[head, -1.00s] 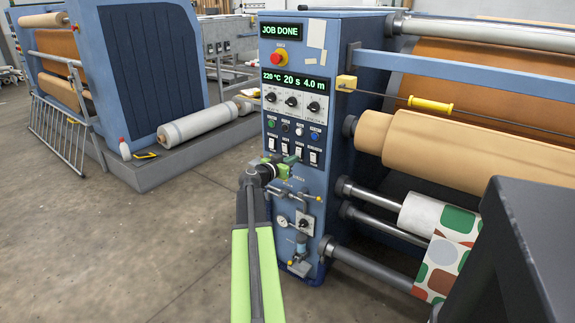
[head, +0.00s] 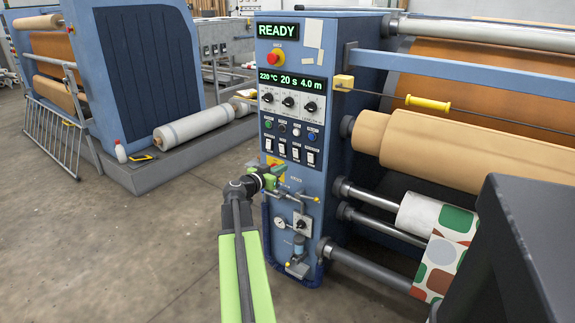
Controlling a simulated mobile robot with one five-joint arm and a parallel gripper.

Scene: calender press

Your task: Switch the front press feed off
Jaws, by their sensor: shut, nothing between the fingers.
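The front press's blue control panel (head: 291,120) stands in the middle of the head view, with its upper display (head: 277,31) reading READY. A row of several white rocker switches (head: 296,152) runs across it below the coloured buttons. Their labels are too small to read, so I cannot tell which is the feed switch or its position. My gripper (head: 280,173), green and dark, is shut and empty. It appears just below the left part of the switch row, in front of the panel. I cannot tell whether it touches the panel.
A red emergency button (head: 277,57) and several dials (head: 289,103) sit higher on the panel. Valves and a gauge (head: 280,223) are below my gripper. Press rollers (head: 440,145) fill the right. A dark box (head: 525,250) stands at lower right.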

